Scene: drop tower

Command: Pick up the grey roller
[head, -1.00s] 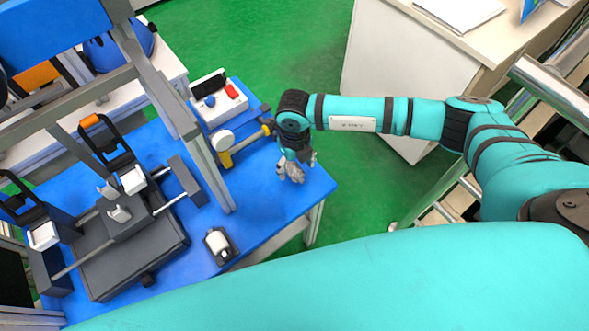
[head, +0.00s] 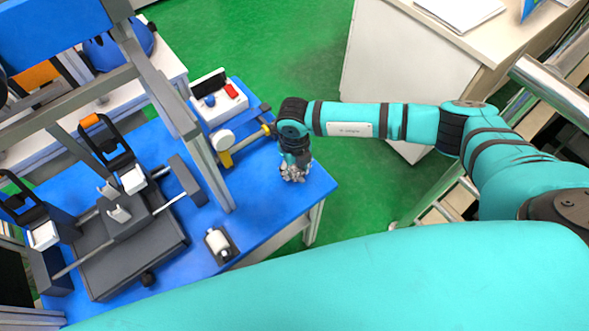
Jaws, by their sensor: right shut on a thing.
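My right gripper (head: 295,174) points down at the right corner of the blue table (head: 262,211). It is shut on a small grey thing, which I take to be the grey roller; the fingers hide most of it, so its shape is unclear. It is low, at or just above the tabletop; I cannot tell whether it touches. My left gripper is not in view.
A white roller (head: 217,241) sits in a dark holder at the table's front edge. A grey metal frame (head: 190,120) stands left of my gripper. A dark rig (head: 130,250) fills the table's left.

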